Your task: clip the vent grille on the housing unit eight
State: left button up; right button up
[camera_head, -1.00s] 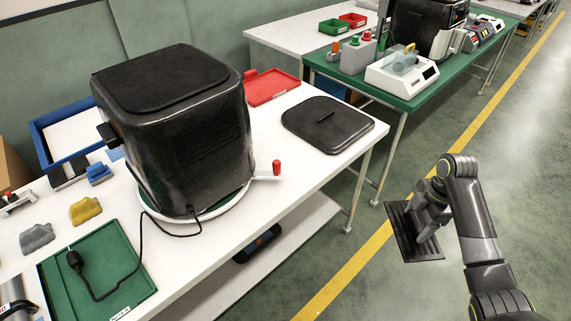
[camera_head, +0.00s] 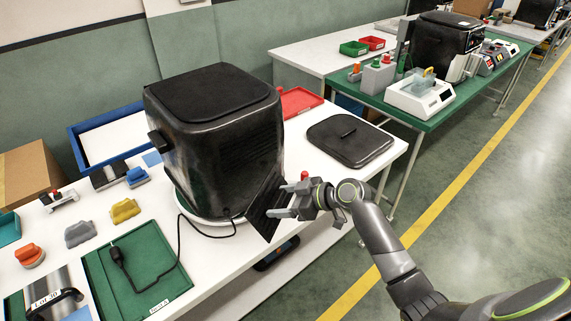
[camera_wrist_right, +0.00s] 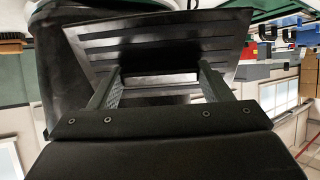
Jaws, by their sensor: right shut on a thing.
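The black housing (camera_head: 215,145) stands upright on a round white turntable (camera_head: 205,226) on the white table in the head view. Fine slots show on its right side. The black slatted vent grille (camera_head: 266,203) is tilted beside the lower right side of the housing. My right gripper (camera_head: 283,213) is shut on the grille from the right. In the right wrist view the grille (camera_wrist_right: 205,42) lies across the top, with both gripper fingers (camera_wrist_right: 160,82) at its middle part. The housing (camera_wrist_right: 80,20) is behind it. I cannot tell whether they touch. My left gripper is out of view.
A black lid (camera_head: 348,140) lies on the table at right. A red-knobbed handle (camera_head: 304,176) is by my right gripper. A black cord (camera_head: 178,245) runs from the housing to a plug on a green tray (camera_head: 150,262). The floor at right is clear.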

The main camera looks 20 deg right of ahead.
jog(key=r+m+t, duration=0.1)
jog(key=r, duration=0.1)
jog(key=a+r+m+t, duration=0.1)
jog(key=r+t, duration=0.1)
jog(key=r+m+t+p, duration=0.1)
jog(key=r+t, duration=0.1)
jog(key=shift+s+a+r+h, duration=0.1)
jog(key=shift+s+a+h, duration=0.2)
notch_tip(320, 180, up, 7)
jog(key=s+d+m+t+h+p, duration=0.1)
jog(key=s+m+t+h, duration=0.15)
jog(key=t, duration=0.25)
send_near(248, 137)
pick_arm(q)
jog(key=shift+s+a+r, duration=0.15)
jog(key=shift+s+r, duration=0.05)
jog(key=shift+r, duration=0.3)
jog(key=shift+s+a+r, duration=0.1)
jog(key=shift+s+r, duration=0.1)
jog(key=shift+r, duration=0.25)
pick_arm(e)
jog(key=shift+x, duration=1.6)
jog(key=shift+d, duration=0.15)
pick_arm(q)
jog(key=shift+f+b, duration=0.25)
jog(key=shift+b, duration=0.15)
pick_arm(e)
jog(key=shift+w, duration=0.4)
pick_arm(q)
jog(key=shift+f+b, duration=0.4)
